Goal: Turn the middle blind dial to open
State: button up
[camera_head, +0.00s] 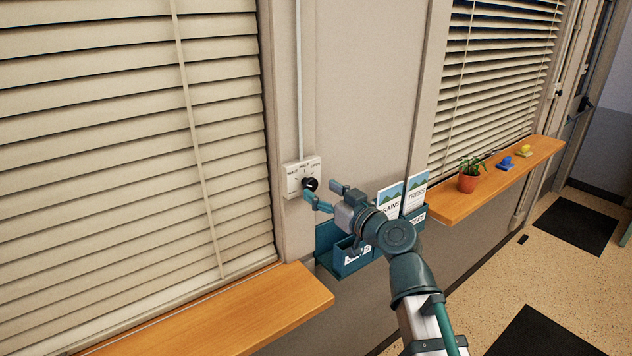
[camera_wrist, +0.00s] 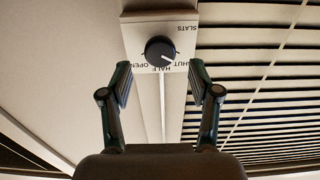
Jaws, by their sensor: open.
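A white plate (camera_head: 293,181) labelled SLATS, OPEN, HALF and SHUT is on the wall post between two blinds. Its round black dial (camera_head: 311,184) also shows in the wrist view (camera_wrist: 158,51), where its white mark points to the lower right, toward the SHUT lettering. My gripper (camera_head: 324,196) is just in front of the dial. In the wrist view my gripper (camera_wrist: 160,80) is open and empty, its fingers spread wider than the dial, with their tips a little below it and apart from it.
A left blind (camera_head: 120,150) and a right blind (camera_head: 500,60) flank the post. A teal rack (camera_head: 330,240) with leaflets (camera_head: 415,188) hangs close below my gripper. Wooden sills (camera_head: 230,312) jut out. The right sill holds a potted plant (camera_head: 468,178) and small blue and yellow items.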

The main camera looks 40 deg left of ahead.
aim_at(312, 185)
jog(key=shift+p+x, duration=0.4)
jog(key=shift+x, duration=1.15)
jog(key=c, duration=1.1)
